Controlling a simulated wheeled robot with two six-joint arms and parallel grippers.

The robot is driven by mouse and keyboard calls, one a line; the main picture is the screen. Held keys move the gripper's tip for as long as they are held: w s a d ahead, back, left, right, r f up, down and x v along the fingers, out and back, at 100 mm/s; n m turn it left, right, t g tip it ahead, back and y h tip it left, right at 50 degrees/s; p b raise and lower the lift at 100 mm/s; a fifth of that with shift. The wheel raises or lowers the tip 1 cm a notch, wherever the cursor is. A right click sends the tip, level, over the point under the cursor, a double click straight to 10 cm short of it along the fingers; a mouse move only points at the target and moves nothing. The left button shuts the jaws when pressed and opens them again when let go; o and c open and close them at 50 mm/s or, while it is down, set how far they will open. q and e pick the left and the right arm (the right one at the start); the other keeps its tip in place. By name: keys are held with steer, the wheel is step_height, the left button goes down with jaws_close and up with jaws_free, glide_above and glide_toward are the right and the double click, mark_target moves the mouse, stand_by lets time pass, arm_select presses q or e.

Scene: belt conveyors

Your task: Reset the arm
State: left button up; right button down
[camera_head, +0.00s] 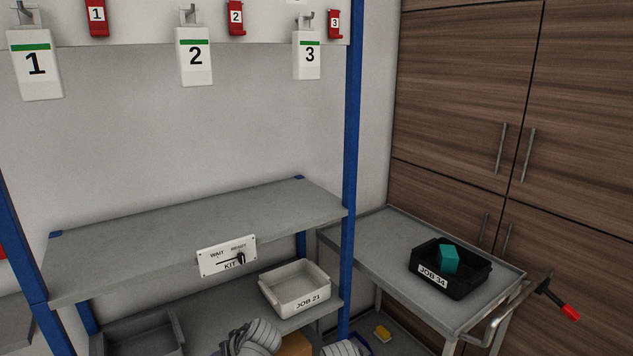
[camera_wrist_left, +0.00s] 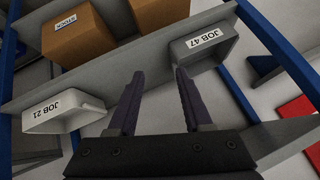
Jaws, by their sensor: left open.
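My left gripper (camera_wrist_left: 158,90) shows in the left wrist view with its two dark fingers apart and nothing between them. Past its fingertips is a grey shelf, with the white JOB 21 bin (camera_wrist_left: 62,115) at the left and the grey JOB 47 bin (camera_wrist_left: 203,45) at the right. Neither bin is between the fingers. Neither gripper can be made out in the head view. My right gripper is in neither view.
The white JOB 21 bin (camera_head: 296,284) stands on the lower shelf, near the KIT slider plate (camera_head: 227,256). The upper shelf (camera_head: 190,236) is bare. A cart (camera_head: 385,236) at the right carries the black JOB 34 bin (camera_head: 468,281) with a teal block (camera_head: 447,259) in it.

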arm_select(q)
steer(key=s+d+f+m+g+h, duration=0.4)
steer(key=s+d+f+m+h, duration=0.15)
steer(key=s+h, duration=0.2)
steer(key=s+d+m+y, duration=0.1)
steer(key=s+d, duration=0.2)
steer(key=d, duration=0.2)
steer(key=s+d+m+g+y, duration=0.1)
steer(key=s+d+m, duration=0.1)
steer(key=d, duration=0.4)
steer(key=shift+s+d+r+p, duration=0.25)
steer(key=shift+s+r+p, duration=0.15)
steer(key=shift+s, duration=0.2)
stand_by(1.9)
